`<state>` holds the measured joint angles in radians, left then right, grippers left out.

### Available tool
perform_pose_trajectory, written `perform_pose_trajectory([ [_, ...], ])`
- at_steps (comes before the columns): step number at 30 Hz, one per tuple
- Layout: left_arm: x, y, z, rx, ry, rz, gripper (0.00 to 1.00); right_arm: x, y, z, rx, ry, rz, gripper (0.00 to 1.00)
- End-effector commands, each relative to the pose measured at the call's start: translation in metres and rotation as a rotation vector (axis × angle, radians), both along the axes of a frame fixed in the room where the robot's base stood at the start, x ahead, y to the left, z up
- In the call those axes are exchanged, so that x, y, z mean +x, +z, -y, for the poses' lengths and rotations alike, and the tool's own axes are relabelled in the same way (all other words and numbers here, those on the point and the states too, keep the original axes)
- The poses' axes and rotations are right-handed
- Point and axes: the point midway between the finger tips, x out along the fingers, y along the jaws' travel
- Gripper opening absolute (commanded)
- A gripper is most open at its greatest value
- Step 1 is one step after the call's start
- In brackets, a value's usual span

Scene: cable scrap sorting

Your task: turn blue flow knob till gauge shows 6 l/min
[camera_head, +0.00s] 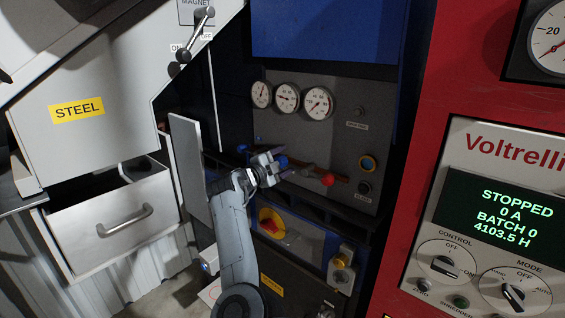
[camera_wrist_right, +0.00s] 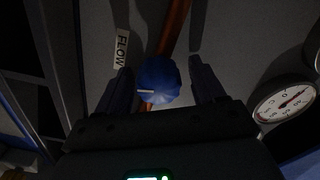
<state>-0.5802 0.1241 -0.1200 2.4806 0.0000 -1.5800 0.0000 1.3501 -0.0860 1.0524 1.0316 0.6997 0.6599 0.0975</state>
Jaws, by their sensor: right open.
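The blue flow knob (camera_wrist_right: 158,80) shows in the right wrist view, between the two fingers of my open right gripper (camera_wrist_right: 160,85). It has a pale line on its left side, and a FLOW label (camera_wrist_right: 122,48) is on the panel beside it. Clear gaps show between fingers and knob. In the head view my right gripper (camera_head: 278,163) is at the grey panel, with blue of the knob (camera_head: 283,161) showing between its fingers. A round gauge (camera_wrist_right: 285,101) is at the right of the wrist view; its figures are too small to read. My left gripper is not seen.
Three white gauges (camera_head: 287,98) sit in a row above on the panel. A copper pipe (camera_wrist_right: 174,28) runs behind the knob. A red knob (camera_head: 328,179) is right of my gripper. A pale open door (camera_head: 189,170) stands left of my arm.

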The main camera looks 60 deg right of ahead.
Motion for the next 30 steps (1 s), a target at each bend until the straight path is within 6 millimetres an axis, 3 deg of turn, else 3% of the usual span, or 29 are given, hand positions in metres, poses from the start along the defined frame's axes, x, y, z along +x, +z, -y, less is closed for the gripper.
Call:
perform_pose_trajectory([
  [8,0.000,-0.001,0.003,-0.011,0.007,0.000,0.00,0.002,-0.001,-0.007,0.000,0.001,-0.001,0.69],
  [21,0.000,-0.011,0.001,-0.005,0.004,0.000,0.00,0.011,-0.002,-0.076,0.001,0.003,0.000,0.69],
  [30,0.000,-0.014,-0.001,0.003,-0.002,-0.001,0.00,0.014,-0.001,-0.105,0.000,0.001,0.000,0.69],
])
